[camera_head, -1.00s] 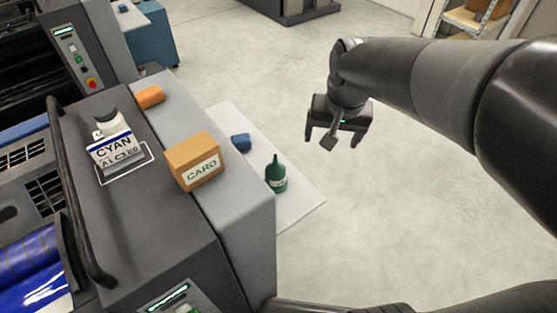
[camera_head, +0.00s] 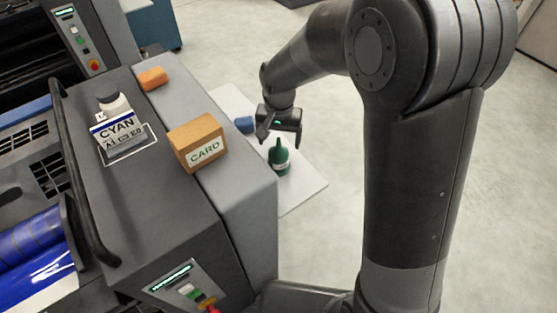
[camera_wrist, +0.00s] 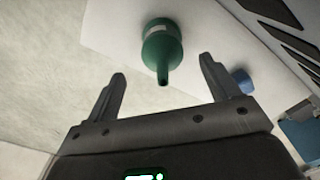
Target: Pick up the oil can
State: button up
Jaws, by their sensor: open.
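The oil can (camera_head: 279,158) is a dark green bottle with a tapering spout and a pale label. It stands upright on a light mat (camera_head: 306,184) on the floor beside the grey machine. In the wrist view the oil can (camera_wrist: 161,50) lies ahead of my open fingers, its spout pointing toward the gap between them. My gripper (camera_head: 280,136) is open and empty, just above and behind the can in the head view. In the wrist view my gripper (camera_wrist: 162,85) shows both fingers apart, with nothing between them but the spout tip near the gap.
A blue object (camera_head: 244,125) lies on the mat near the can. The machine top (camera_head: 150,205) holds a CARD box (camera_head: 198,143), an orange block (camera_head: 153,78) and a CYAN bottle (camera_head: 114,122). Open floor (camera_head: 325,130) lies right of the mat.

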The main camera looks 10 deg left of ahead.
aim_at(278, 147)
jog(key=shift+w+a+f, duration=0.1)
jog(key=shift+w+f, duration=0.05)
jog(key=shift+f, duration=1.35)
jog(key=shift+w+a+f, duration=0.1)
jog(key=shift+f, duration=1.4)
jog(key=shift+c, duration=0.4)
jog(key=c, duration=1.6)
jog(key=shift+r, duration=0.1)
jog(key=shift+c, duration=0.2)
